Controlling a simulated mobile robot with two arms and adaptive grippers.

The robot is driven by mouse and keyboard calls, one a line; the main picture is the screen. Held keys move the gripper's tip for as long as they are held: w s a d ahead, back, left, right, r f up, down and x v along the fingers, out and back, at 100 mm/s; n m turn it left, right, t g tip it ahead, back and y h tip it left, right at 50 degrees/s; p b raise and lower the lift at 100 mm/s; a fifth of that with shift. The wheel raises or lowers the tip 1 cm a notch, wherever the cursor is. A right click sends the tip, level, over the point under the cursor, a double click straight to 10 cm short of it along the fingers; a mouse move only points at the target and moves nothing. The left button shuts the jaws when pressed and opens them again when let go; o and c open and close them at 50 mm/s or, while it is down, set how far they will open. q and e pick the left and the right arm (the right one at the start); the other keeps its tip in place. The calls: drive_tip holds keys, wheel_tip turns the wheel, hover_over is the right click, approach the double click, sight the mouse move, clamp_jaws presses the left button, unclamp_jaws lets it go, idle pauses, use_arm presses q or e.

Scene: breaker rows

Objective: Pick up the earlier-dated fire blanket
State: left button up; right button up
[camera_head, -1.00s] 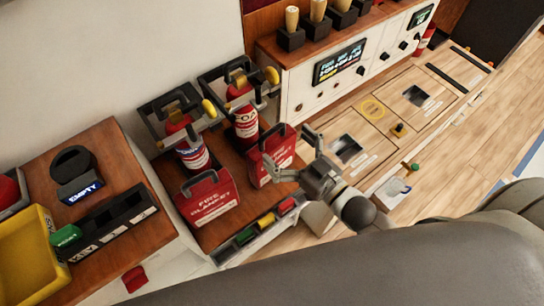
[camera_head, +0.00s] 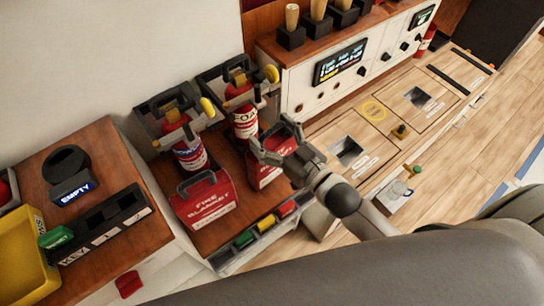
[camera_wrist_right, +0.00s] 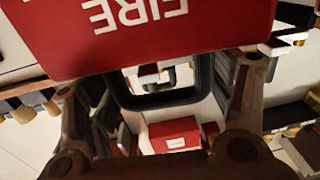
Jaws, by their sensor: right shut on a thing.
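Two red fire blanket packs with dark handles stand on the brown cabinet top. The left fire blanket (camera_head: 203,201) stands free, with its white lettering facing out. The right fire blanket (camera_head: 262,174) is partly hidden by my right gripper (camera_head: 276,143). In the right wrist view, that blanket (camera_wrist_right: 150,28) fills the top with "FIRE" upside down, and its dark handle (camera_wrist_right: 160,101) lies between the fingers. The right gripper is shut on this blanket at the handle. I cannot read a date on either pack. My left gripper is not in view.
Two fire extinguishers (camera_head: 189,153) (camera_head: 243,119) stand in dark brackets behind the blankets. A tray of coloured blocks (camera_head: 265,223) runs along the cabinet front. A control panel (camera_head: 340,64) stands at the back right. A yellow bin (camera_head: 22,262) sits at far left.

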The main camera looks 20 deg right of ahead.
drive_tip(key=c, duration=0.9)
drive_tip(key=shift+r, duration=0.1)
drive_tip(key=shift+c, duration=0.6)
drive_tip(key=shift+r, duration=0.1)
